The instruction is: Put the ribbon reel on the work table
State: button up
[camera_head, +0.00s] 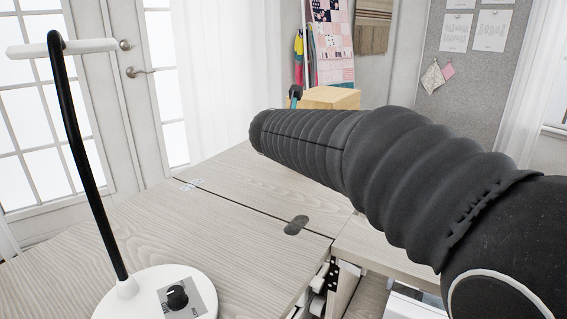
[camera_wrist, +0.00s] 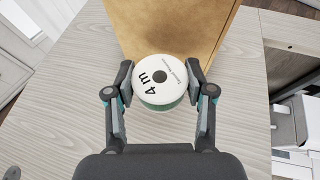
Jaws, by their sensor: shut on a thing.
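The ribbon reel (camera_wrist: 160,80) is a round reel with a white top face, a dark centre hole, "4 m" printed on it and a green side. In the wrist view my gripper (camera_wrist: 159,86) is shut on it, with one finger at each side. The pale wood-grain work table (camera_wrist: 72,98) lies below the reel; I cannot tell whether the reel touches it. The table also shows in the head view (camera_head: 235,185). There my arm hides the reel, and only a small dark and teal part of my gripper (camera_head: 296,92) shows.
A tan box (camera_wrist: 170,25) stands on the table just beyond the reel; its top shows behind my arm in the head view (camera_head: 332,97). A white desk lamp (camera_head: 150,298) stands at the front left.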

send_over(283, 170)
notch_tip(283, 170, down, 3)
jog(key=shift+f, duration=0.15)
jog(key=shift+f+b, duration=0.75)
jog(key=shift+f, duration=1.15)
jog(key=shift+f, duration=0.1)
jog(key=shift+f, duration=0.1)
jog(key=o, duration=1)
